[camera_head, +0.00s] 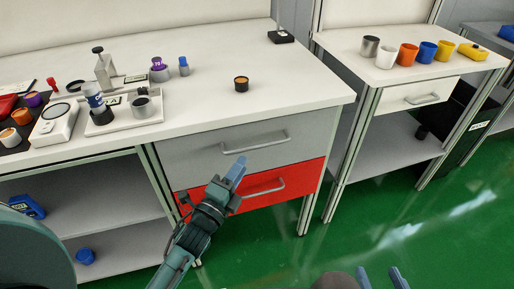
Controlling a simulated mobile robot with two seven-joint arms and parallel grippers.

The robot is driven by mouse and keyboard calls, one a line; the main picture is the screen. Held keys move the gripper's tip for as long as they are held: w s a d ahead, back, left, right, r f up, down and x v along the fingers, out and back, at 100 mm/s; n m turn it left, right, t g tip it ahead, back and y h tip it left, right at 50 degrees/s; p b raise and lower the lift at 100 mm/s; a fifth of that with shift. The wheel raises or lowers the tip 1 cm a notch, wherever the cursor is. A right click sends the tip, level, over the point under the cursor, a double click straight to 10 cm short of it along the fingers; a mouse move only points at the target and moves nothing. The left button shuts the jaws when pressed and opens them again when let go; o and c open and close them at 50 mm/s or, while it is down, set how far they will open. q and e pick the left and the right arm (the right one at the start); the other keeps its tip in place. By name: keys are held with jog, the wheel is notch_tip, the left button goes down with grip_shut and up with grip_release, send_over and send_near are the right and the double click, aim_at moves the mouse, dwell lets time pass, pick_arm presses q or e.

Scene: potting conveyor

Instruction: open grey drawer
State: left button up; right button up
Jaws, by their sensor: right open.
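The grey drawer (195,149) is the upper drawer under the right part of the white workbench. It looks shut, its front in line with the bench frame, with a silver bar handle (257,142). My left gripper (238,168) is in front of the drawers, its blue fingertips just below and left of the handle in the picture. The fingers overlap from this angle, so I cannot tell their gap. I see no contact with the handle. My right gripper (381,277) is at the bottom edge, open and empty, its two blue fingers apart.
The red drawer (306,180) sits directly below, partly behind my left gripper. The white bench top (300,85) carries a small dark pot (241,84), a scale (55,122) and tools. Another bench (345,42) with coloured cups stands right. Green floor (370,230) lies clear between.

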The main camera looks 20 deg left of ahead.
aim_at(255, 147)
pick_arm(q)
jog(key=x, duration=0.8)
jog(key=shift+w+d, duration=0.1)
jog(key=shift+w, duration=0.15)
grip_shut()
